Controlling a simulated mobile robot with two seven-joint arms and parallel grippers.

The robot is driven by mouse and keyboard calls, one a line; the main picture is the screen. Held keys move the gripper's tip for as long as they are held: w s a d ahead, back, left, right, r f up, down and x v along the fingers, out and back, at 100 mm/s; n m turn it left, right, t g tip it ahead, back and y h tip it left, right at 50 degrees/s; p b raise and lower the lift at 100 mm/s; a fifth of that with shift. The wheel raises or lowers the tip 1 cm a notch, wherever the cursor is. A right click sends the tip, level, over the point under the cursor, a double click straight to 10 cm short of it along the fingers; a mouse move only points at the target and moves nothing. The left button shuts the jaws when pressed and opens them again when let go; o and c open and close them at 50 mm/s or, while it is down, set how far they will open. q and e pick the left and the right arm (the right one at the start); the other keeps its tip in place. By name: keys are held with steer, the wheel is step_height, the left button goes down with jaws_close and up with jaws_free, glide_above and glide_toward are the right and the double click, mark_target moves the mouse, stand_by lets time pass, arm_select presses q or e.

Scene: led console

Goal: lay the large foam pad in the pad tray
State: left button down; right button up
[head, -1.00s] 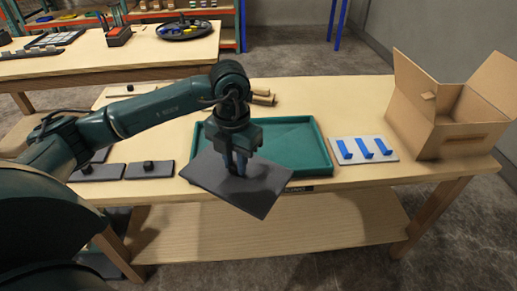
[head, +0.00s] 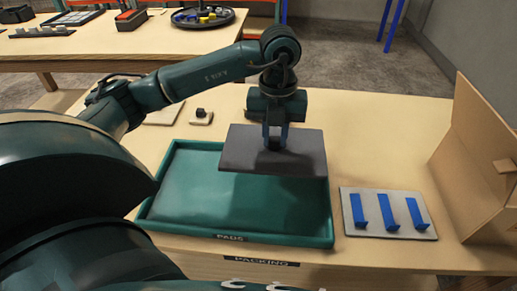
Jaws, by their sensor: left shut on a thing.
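The large foam pad (head: 243,154) is a flat dark grey slab with a small dark knob in the middle. My left gripper (head: 274,137) is shut on that knob and holds the pad roughly level. The pad tray (head: 152,194) is a shallow green tray with a "PADS" label on its front edge. The pad appears above the back right part of the tray, apart from its floor, and hides the tray's back right corner. The visible tray floor is empty. My right gripper is not in view.
A light board with blue brackets (head: 390,212) lies right of the tray. An open cardboard box (head: 478,160) stands at the far right. A small light piece with a dark knob (head: 201,117) lies behind the tray. Another table (head: 110,52) stands at the back.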

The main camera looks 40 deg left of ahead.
mark_target(274, 154)
arm_select(q)
steer(key=shift+w+f, duration=0.2)
steer(key=shift+f, duration=0.1)
step_height(274, 154, down, 5)
steer(key=shift+s+f, duration=0.1)
steer(key=shift+s, duration=0.05)
step_height(274, 154, down, 4)
steer(key=shift+r, duration=0.15)
steer(key=shift+f, duration=0.2)
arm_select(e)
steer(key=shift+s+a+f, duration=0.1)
arm_select(q)
steer(key=shift+f, duration=0.1)
steer(key=c, duration=1.7)
jaws_free()
steer(key=shift+f, duration=0.1)
steer(key=o, duration=0.5)
steer(key=shift+c, duration=0.2)
